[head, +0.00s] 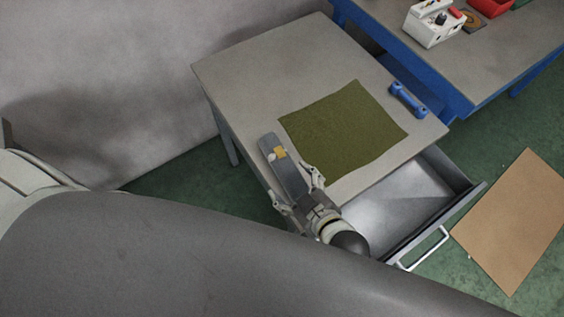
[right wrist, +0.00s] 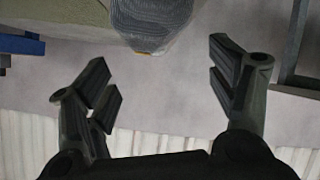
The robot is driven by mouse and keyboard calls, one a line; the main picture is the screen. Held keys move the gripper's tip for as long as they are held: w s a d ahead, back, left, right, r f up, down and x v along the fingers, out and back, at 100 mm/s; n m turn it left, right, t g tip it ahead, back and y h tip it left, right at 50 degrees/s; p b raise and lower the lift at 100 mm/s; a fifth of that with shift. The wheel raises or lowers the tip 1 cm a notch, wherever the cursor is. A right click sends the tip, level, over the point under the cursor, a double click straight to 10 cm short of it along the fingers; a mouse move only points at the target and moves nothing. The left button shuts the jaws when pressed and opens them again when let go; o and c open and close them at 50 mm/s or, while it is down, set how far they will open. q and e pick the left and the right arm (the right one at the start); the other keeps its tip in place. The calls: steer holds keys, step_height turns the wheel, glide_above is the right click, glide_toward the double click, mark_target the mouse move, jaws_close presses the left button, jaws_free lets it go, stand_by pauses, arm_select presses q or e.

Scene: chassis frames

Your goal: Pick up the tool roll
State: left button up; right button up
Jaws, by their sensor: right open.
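The tool roll (head: 294,178) looks like a grey-blue bundle with a yellow-orange tag, lying on the grey table top (head: 245,75) beside the left edge of an olive cloth. My right gripper (head: 296,187) is open at the roll's near end, with its fingers to either side in the head view. In the right wrist view, the rounded grey end of the roll (right wrist: 155,22) shows at the top centre, beyond the open fingers (right wrist: 165,88). The space between the fingertips looks empty there. My left gripper is not in view.
An olive cloth (head: 345,125) lies flat on the table. A blue handle-shaped part (head: 408,100) lies at the right edge. An open, empty-looking drawer (head: 405,200) juts out below. A cardboard sheet (head: 515,220) lies on the floor. A blue-framed bench (head: 470,75) stands at upper right.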

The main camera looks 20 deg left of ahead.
mark_target(283, 169)
steer(key=shift+w+d+p+x, duration=0.1)
steer(key=shift+w+p+x, duration=0.1)
steer(key=shift+x, duration=1.6)
steer(key=shift+w+d+p+x, duration=0.1)
steer(key=shift+p+x, duration=0.05)
steer(key=shift+x, duration=1.7)
steer(key=shift+s, duration=0.1)
steer(key=shift+d+r, duration=0.1)
steer(key=c, duration=1.4)
